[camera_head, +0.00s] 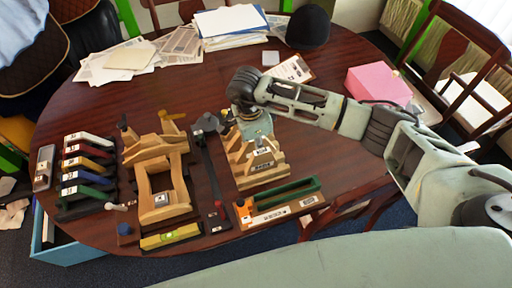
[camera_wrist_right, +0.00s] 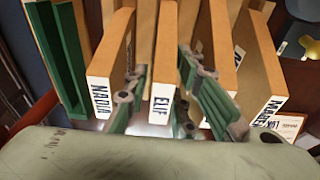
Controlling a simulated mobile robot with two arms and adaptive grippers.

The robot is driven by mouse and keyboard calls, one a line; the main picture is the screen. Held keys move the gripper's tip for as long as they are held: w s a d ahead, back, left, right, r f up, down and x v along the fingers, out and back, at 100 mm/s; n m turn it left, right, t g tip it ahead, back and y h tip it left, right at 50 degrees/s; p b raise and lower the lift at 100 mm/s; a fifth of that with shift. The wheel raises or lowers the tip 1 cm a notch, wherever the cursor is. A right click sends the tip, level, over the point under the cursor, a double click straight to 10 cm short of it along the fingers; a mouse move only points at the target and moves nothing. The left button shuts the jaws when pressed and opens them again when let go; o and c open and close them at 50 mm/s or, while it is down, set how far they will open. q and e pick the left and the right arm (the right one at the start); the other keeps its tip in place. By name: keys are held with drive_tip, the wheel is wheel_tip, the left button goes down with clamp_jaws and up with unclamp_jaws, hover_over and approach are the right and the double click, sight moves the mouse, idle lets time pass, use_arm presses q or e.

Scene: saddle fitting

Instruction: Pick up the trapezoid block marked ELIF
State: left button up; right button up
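The trapezoid block marked ELIF (camera_wrist_right: 163,98) stands in the middle of the right wrist view, its white label facing the camera. My right gripper (camera_wrist_right: 165,75) has one finger on each side of this block. Narrow gaps seem to show between the fingers and the block, so the gripper looks open around it. In the head view my right gripper (camera_head: 255,132) points down over the wooden rack (camera_head: 262,180) of blocks and hides much of them. My left gripper is not in view.
A green channel piece (camera_head: 285,191) lies in front of the rack. A dark bar (camera_head: 211,165) and a wooden saddle frame (camera_head: 163,195) are to its left.

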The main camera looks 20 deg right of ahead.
drive_tip(key=shift+f, duration=0.85)
drive_tip(key=shift+c, duration=0.2)
clamp_jaws()
drive_tip(key=shift+r, duration=0.1)
